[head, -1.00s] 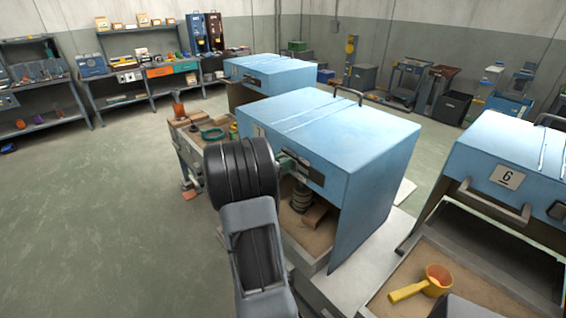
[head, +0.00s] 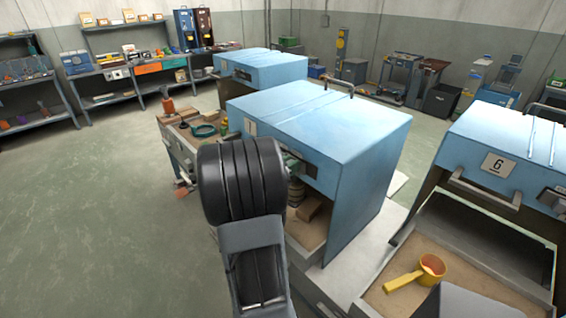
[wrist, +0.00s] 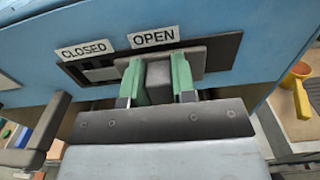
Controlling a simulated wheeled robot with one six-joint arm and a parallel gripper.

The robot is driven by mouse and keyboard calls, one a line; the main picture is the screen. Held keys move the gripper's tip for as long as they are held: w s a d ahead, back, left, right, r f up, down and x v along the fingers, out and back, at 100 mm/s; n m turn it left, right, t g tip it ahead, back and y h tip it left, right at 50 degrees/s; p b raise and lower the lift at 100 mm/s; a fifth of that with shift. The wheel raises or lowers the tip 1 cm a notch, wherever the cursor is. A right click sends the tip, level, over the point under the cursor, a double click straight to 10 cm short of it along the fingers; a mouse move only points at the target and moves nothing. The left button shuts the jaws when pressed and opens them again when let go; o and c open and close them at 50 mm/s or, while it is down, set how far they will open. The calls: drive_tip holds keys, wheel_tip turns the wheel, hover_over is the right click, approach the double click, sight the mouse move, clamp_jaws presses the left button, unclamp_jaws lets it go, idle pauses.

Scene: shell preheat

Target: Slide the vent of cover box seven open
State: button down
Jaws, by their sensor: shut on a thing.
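The blue cover box (head: 330,125) stands in the middle of the head view; its number plate is too small and cut off to read. In the wrist view its front (wrist: 220,15) carries a dark vent panel (wrist: 222,58) under a CLOSED label (wrist: 82,50) at left and an OPEN label (wrist: 154,37) at right. My gripper (wrist: 158,80), with green fingers, is shut on the grey vent knob (wrist: 159,75). The knob and its slide plate (wrist: 194,60) sit below OPEN. Light openings show to the left, below CLOSED. My arm hides most of the vent in the head view.
Cover box six (head: 510,150) stands at right, with a yellow ladle (head: 415,275) on the sandy bed before it. Another blue box (head: 262,68) stands behind. A cluttered cart (head: 180,150) is left of the middle box. Floor at left is clear.

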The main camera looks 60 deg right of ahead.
drive_tip(key=shift+s, duration=0.15)
drive_tip(key=c, duration=0.9)
unclamp_jaws()
drive_tip(key=shift+s, duration=0.1)
drive_tip(key=shift+a, duration=0.1)
drive_tip(key=b+v, duration=0.2)
drive_tip(key=v, duration=1.1)
drive_tip(key=shift+a, duration=0.35)
